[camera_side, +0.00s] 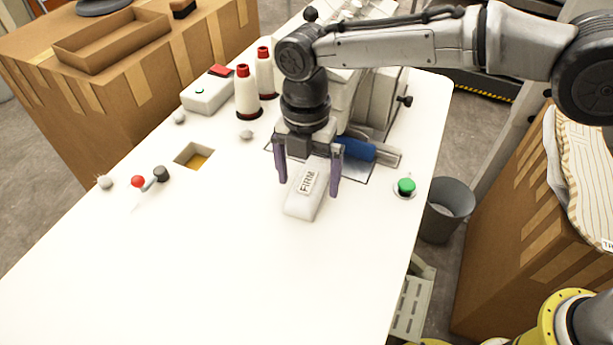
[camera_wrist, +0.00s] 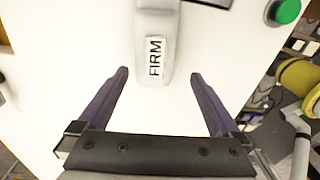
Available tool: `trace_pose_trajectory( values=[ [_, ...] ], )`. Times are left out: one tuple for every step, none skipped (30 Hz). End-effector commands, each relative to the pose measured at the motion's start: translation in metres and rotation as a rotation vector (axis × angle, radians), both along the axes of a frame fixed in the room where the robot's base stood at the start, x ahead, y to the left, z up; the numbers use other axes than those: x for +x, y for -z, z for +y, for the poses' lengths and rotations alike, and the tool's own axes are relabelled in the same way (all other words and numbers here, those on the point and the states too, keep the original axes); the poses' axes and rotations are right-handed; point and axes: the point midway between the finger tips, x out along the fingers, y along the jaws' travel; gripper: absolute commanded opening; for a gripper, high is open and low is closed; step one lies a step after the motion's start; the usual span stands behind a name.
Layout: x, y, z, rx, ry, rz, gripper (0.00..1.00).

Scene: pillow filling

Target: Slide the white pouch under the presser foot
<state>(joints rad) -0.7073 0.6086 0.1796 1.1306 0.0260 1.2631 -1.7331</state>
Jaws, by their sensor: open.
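The white pouch (camera_side: 304,198) lies on the white table and bears a label reading FIRM. In the wrist view the pouch (camera_wrist: 157,28) shows between and beyond my fingertips, its far end cut off by the picture's top edge. My gripper (camera_side: 308,189) points down and is open, one purple finger on each side of the pouch. It also shows in the wrist view (camera_wrist: 159,74) with a gap between the fingers and nothing gripped. The grey sewing machine (camera_side: 372,105) stands behind my wrist. The presser foot is hidden behind my gripper and cannot be made out.
A green button (camera_side: 406,186) sits right of the pouch; a grey bin (camera_side: 447,208) stands off the table's right edge. The table's front is clear.

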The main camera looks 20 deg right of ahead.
Motion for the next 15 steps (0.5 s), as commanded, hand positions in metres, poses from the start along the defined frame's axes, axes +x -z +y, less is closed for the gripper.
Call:
trace_pose_trajectory(
  values=[
    [0.04, -0.025, -0.036, 0.012, 0.085, -0.066, 0.91],
    [0.04, -0.027, -0.036, 0.013, 0.085, -0.067, 0.86],
    [0.041, -0.029, -0.036, 0.013, 0.085, -0.068, 0.78],
    [0.041, -0.033, -0.036, 0.014, 0.085, -0.069, 0.73],
    [0.041, -0.038, -0.036, 0.015, 0.085, -0.07, 0.68],
    [0.041, -0.046, -0.036, 0.016, 0.086, -0.071, 0.6],
    [0.041, -0.053, -0.036, 0.016, 0.085, -0.07, 0.55],
    [0.041, -0.06, -0.036, 0.016, 0.086, -0.07, 0.5],
    [0.04, -0.071, -0.036, 0.015, 0.085, -0.068, 0.42],
    [0.039, -0.079, -0.036, 0.013, 0.083, -0.065, 0.37],
    [0.039, -0.086, -0.035, 0.012, 0.083, -0.063, 0.32],
    [0.039, -0.099, -0.035, 0.013, 0.082, -0.064, 0.24],
    [0.039, -0.106, -0.035, 0.012, 0.081, -0.062, 0.19],
    [0.038, -0.114, -0.035, 0.012, 0.081, -0.061, 0.14],
    [0.038, -0.12, -0.035, 0.011, 0.093, -0.059, 0.06]
  ],
)
